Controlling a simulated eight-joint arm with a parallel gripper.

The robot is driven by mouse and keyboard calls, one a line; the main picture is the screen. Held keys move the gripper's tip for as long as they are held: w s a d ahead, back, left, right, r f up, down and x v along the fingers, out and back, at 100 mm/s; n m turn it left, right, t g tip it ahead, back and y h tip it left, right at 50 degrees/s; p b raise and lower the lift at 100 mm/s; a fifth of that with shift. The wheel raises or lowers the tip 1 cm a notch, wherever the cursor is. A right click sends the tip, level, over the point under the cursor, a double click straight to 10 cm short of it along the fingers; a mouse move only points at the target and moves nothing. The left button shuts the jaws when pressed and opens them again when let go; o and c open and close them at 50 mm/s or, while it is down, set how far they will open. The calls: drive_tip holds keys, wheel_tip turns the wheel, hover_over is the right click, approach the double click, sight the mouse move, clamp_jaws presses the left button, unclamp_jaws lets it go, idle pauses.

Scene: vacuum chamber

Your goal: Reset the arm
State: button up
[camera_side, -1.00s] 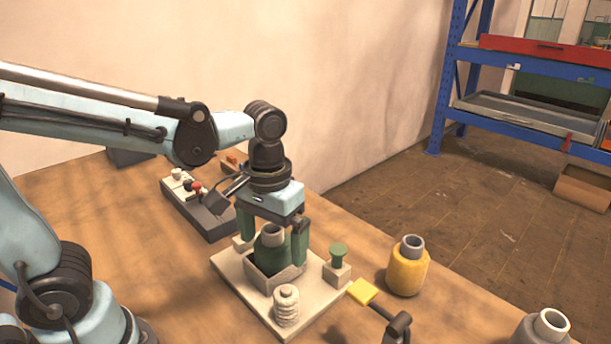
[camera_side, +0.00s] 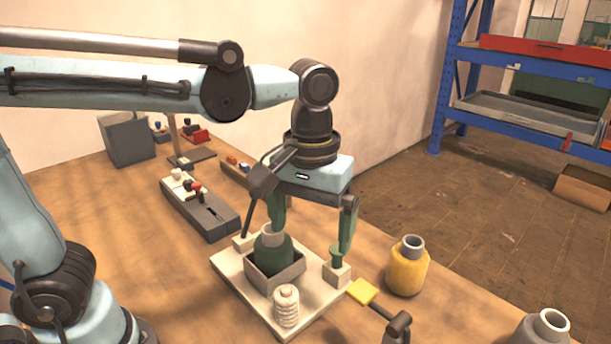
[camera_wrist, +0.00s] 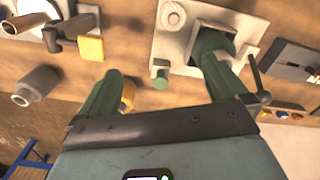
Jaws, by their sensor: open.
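My gripper (camera_side: 312,238) is open and empty. Its two green fingers are spread wide and point down, above the work fixture. A dark green bottle (camera_side: 272,253) with a grey neck stands upright in a grey square holder (camera_side: 289,275) on the cream base plate (camera_side: 237,279). One finger is behind and above the bottle in the side view; the other is in front of the green knob (camera_side: 337,253) and partly hides it. In the wrist view, the open fingers also show (camera_wrist: 160,72), with one overlapping the green bottle (camera_wrist: 207,44).
A white ribbed piece (camera_side: 286,306) stands on the plate's front corner. A yellow bottle (camera_side: 408,267) and a yellow paddle (camera_side: 362,291) are to the right, and a grey bottle (camera_side: 543,328) at lower right. A lever box (camera_side: 206,213) and grey bin (camera_side: 126,139) are behind. Left tabletop is clear.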

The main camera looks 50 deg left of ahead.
drive_tip(key=shift+n, duration=0.5)
drive_tip(key=shift+w, duration=2.65)
